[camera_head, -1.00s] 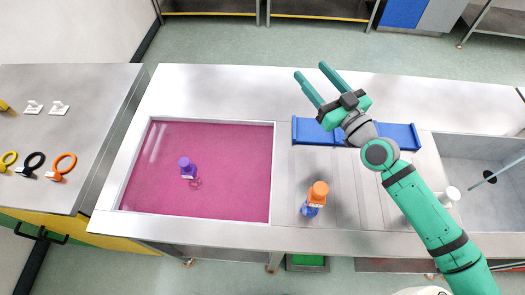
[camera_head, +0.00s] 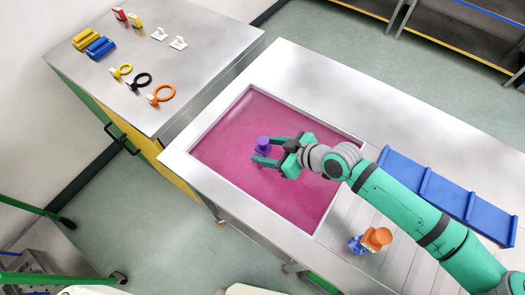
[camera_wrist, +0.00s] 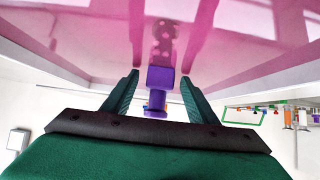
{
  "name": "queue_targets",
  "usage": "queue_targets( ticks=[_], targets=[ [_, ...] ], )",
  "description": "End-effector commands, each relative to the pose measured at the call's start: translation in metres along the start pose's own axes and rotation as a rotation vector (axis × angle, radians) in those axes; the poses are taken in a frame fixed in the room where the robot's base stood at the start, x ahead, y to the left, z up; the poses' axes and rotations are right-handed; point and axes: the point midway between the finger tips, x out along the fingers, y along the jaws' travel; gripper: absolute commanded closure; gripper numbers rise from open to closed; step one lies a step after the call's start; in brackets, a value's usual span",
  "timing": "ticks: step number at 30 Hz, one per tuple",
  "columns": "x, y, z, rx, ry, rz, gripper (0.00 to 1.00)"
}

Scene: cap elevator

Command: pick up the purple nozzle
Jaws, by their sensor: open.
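The purple nozzle (camera_head: 263,144) is at the magenta panel (camera_head: 225,143) set in the steel counter. My gripper (camera_head: 268,150) is low over the panel, with its two green fingers pointing left toward the nozzle. In the wrist view the nozzle (camera_wrist: 157,84) shows upright between the fingertips of my gripper (camera_wrist: 158,84), with a gap on either side. The fingers are apart and nothing is gripped. Whether the nozzle touches a finger in the head view I cannot tell.
An orange-topped blue nozzle (camera_head: 371,241) stands on the counter right of the panel. A blue rack (camera_head: 440,192) lies behind it. A side table (camera_head: 190,65) holds coloured rings, blocks and white hooks. The panel around the nozzle is clear.

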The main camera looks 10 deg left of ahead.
Motion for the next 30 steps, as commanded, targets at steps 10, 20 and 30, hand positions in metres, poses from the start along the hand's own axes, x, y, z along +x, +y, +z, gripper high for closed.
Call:
queue_targets(
  ticks=[10,20,30],
  targets=[
    [0.032,-0.001,0.002,-0.003,0.001,-0.003,0.47],
    [0.061,0.0,0.002,-0.002,0.002,-0.002,0.47],
    [0.062,-0.001,0.001,-0.002,0.003,-0.002,0.83]
  ],
)
